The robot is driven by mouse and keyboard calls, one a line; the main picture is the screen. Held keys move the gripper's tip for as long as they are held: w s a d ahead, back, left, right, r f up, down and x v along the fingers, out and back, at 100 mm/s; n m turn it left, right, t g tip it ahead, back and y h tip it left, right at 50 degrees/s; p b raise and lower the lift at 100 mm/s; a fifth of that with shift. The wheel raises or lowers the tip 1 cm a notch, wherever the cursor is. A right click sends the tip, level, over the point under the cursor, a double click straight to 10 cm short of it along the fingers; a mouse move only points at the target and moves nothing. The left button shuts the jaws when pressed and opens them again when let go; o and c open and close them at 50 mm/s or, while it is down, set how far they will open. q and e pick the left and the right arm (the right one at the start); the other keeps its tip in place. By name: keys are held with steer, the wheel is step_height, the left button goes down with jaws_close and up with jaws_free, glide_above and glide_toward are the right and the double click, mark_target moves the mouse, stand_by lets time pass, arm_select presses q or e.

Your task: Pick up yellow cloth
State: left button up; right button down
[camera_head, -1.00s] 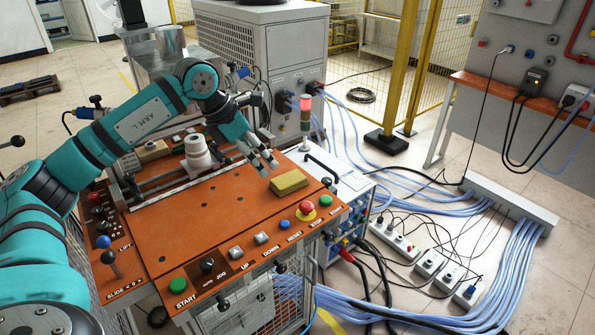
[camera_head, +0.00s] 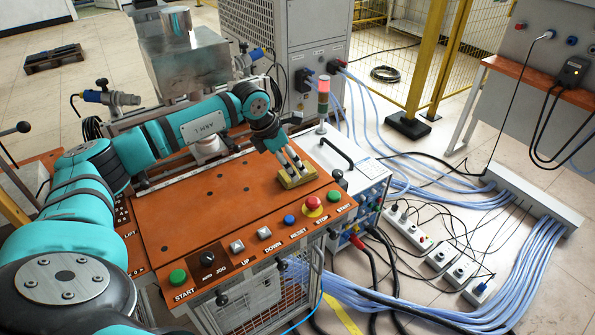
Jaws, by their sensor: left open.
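The yellow cloth (camera_head: 297,181) is a small folded block lying on the orange table top (camera_head: 190,215), near its right edge. My left gripper (camera_head: 291,168) points down over the cloth. Its fingers are open and their tips are at the cloth, over its upper part. I cannot tell whether the tips touch it. The fingers hide part of the cloth. My right gripper is not in view.
A red emergency stop button (camera_head: 313,203) and a row of push buttons line the table's front edge. A signal light (camera_head: 323,98) and a black handle (camera_head: 337,152) stand right of the cloth. The table's middle is clear.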

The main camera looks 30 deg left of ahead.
mark_target(296, 171)
arm_select(q)
steer(key=shift+f, duration=0.2)
steer(key=shift+w+d+f+p, duration=0.1)
steer(key=shift+w+f+p, duration=0.1)
steer(key=shift+w+p, duration=0.1)
steer(key=x, duration=0.2)
steer(key=p+x, duration=0.1)
steer(key=shift+w+f, duration=0.2)
steer(key=shift+w, duration=0.25)
steer(key=shift+w+d+f, duration=0.1)
steer(key=shift+w+f, duration=0.05)
steer(key=shift+f, duration=0.3)
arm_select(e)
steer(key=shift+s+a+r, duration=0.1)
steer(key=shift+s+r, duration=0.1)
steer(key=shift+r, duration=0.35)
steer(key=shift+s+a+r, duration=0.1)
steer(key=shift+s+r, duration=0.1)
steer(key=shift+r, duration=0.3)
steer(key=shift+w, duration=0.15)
arm_select(q)
steer(key=shift+f, duration=0.2)
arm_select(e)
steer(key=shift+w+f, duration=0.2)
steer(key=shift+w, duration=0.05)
